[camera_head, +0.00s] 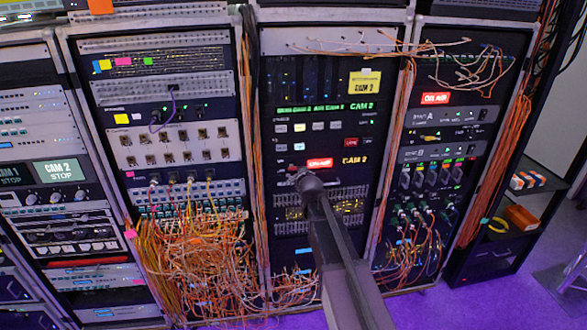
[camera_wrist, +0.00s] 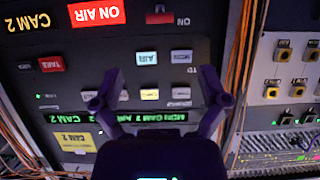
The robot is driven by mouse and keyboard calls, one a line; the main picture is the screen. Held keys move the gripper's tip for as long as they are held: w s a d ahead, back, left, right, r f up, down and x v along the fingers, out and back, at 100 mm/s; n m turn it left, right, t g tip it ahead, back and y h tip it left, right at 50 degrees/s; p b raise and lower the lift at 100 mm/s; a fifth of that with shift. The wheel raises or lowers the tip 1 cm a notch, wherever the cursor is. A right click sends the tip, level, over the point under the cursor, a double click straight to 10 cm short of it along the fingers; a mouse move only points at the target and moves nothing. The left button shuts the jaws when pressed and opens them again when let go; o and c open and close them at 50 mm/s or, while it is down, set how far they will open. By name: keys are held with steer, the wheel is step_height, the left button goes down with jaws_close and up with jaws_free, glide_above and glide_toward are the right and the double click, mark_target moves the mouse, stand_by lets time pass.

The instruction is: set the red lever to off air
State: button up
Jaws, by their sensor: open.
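My gripper (camera_wrist: 160,92) is open and empty in the wrist view, its two dark fingers spread in front of the middle rack's panel, which shows upside down. In the head view my gripper (camera_head: 306,180) is at the end of my dark arm, over that panel just below the lit ON AIR sign. The red ON AIR sign (camera_wrist: 97,12) is at the top of the wrist view, with CAM 2 text beside it. A small dark part with a reddish tip (camera_wrist: 159,14) is right of the sign; I cannot tell whether it is the red lever. No lever position can be read.
White and blue buttons (camera_wrist: 147,58) and a red TAKE button (camera_wrist: 51,64) lie around my fingers' area. Loose orange cables (camera_head: 205,255) hang at the left rack, and more run along the racks' edges.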

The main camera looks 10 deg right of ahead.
mark_target(294, 169)
steer(key=b+x, duration=0.5)
steer(key=x, duration=0.9)
steer(key=shift+s+f, duration=0.1)
steer(key=c, duration=1.2)
